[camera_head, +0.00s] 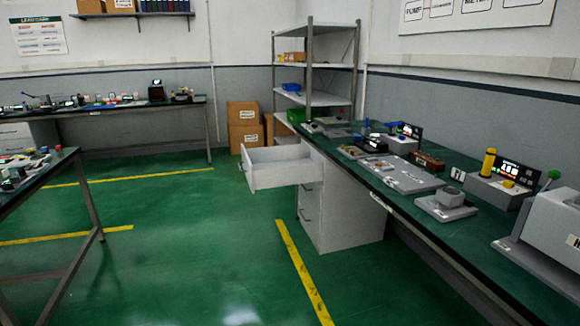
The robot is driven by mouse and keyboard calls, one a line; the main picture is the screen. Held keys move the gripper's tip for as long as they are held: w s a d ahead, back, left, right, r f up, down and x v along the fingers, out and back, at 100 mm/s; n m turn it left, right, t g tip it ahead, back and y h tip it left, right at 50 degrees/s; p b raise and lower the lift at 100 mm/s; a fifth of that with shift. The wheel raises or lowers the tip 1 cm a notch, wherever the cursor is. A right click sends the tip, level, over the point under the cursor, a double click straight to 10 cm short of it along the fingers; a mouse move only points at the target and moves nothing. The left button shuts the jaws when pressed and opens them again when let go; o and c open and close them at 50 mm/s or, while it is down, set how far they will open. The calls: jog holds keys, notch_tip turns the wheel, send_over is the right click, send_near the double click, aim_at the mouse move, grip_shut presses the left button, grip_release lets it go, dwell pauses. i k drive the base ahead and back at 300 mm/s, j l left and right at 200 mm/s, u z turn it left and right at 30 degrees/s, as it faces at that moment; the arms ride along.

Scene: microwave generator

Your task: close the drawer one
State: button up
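A white drawer (281,172) stands pulled out to the left from a white cabinet (348,206) under the right-hand green workbench. It is the top drawer, and its inside shows from above. Its front panel faces left with a handle (242,169) on it. Lower drawers of the same cabinet look shut, with dark handles on their fronts. My gripper is not in view, and no part of my arm shows.
The right workbench (468,226) carries instruments and trays along its length. A metal shelf rack (316,98) and cardboard boxes (243,124) stand behind the drawer. Another table (36,188) is at the left. The green floor (190,245) between is clear, with yellow lines.

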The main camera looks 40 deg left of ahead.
aim_at(263, 168)
jog(key=u, duration=1.75)
jog(key=i+j+z, duration=0.15)
jog(key=i+j, duration=0.2)
jog(key=i, duration=0.45)
jog(key=i+j+z, duration=0.1)
jog(key=i+j, duration=0.35)
jog(key=i, duration=0.3)
jog(key=i+j+z, duration=0.15)
jog(key=i+j, duration=0.4)
jog(key=i, duration=0.2)
jog(key=i+j+z, duration=0.1)
jog(key=i+j, duration=0.5)
jog(key=i, duration=0.1)
